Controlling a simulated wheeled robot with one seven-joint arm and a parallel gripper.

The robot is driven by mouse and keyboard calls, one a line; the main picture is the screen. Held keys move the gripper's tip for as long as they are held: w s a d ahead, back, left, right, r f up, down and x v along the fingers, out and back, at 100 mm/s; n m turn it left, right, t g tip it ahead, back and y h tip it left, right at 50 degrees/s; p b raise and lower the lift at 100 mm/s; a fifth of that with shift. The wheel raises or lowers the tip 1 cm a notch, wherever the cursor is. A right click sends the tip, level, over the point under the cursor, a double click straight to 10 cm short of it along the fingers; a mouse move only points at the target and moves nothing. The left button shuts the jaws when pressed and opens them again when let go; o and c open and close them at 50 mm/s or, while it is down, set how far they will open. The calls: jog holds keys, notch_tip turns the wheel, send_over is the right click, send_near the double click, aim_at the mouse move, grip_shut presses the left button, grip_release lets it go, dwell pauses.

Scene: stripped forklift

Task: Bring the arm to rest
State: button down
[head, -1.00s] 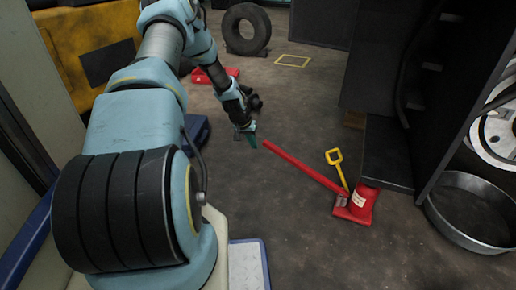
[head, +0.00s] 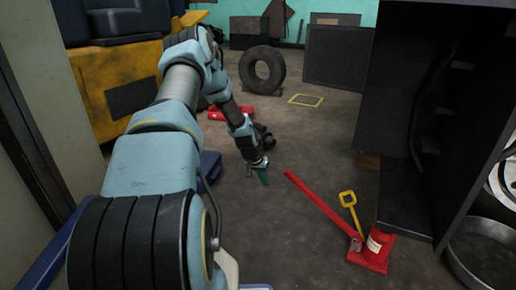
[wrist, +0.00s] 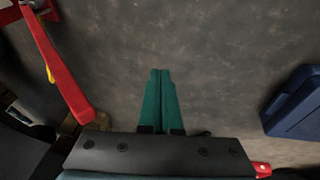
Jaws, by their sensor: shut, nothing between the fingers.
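My arm stretches forward from the lower left in the head view, bent at the elbow, with the forearm hanging down. My gripper (head: 262,175) points down above the bare floor, left of the red jack's handle. In the wrist view its two green fingers (wrist: 160,100) lie side by side, closed, with nothing between them.
A red jack (head: 372,252) with a long red handle (head: 318,204) and a yellow-handled lever (head: 348,199) stands right of my gripper. A dark cabinet (head: 405,110) and a metal pan (head: 485,255) are further right. A tyre (head: 262,70) stands behind. A blue case (wrist: 294,105) lies right in the wrist view.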

jog(key=s+a+r+n+y+p, duration=0.1)
jog(key=s+a+r, duration=0.4)
jog(key=r, duration=0.5)
jog(key=s+a+r+y, duration=0.1)
jog(key=s+a+r, duration=0.1)
jog(key=s+r, duration=0.65)
jog(key=s+a+r+n+y, duration=0.1)
jog(key=s+a+r+n, duration=0.3)
jog(key=s+r, duration=0.95)
notch_tip(320, 180, up, 36)
jog(key=s+a+m+p, duration=0.1)
jog(key=s+p, duration=0.1)
jog(key=p, duration=3.7)
jog(key=shift+a+r, duration=0.15)
jog(key=shift+a, duration=0.15)
